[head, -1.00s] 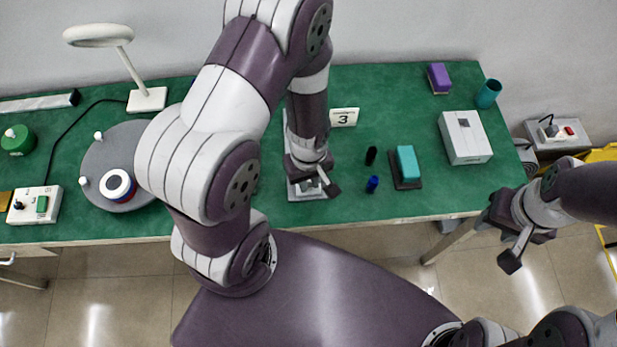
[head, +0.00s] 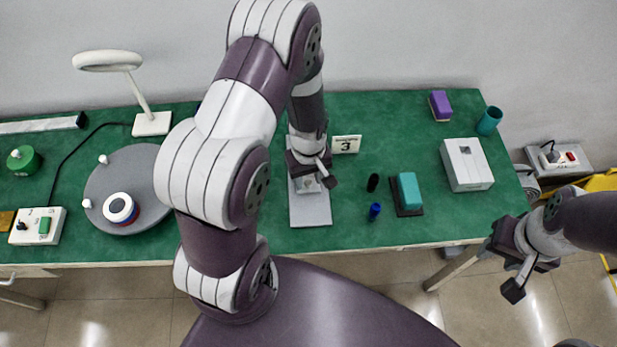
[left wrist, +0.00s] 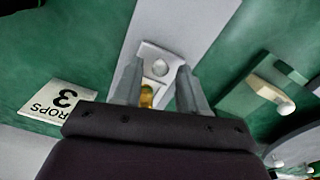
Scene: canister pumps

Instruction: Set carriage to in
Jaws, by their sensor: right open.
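The carriage is a small pale block (left wrist: 160,62) with a round grey detail on a long light-grey plate (head: 310,208). The plate lies on the green table, and its near part is bare. My left gripper (head: 310,180) is low over the plate's farther part, at the carriage. In the left wrist view its two fingers (left wrist: 157,85) stand apart on either side of the carriage, and a brass-coloured piece (left wrist: 147,96) shows between them. I cannot tell whether the fingers press on it. My right gripper (head: 508,272) is open and empty, off the table's right front.
A card marked 3 (head: 346,144) stands right of the plate. A black cylinder (head: 373,183), a blue one (head: 374,212) and a teal block (head: 409,190) are farther right. A grey turntable (head: 105,210) is at left, a white box (head: 466,164) at right.

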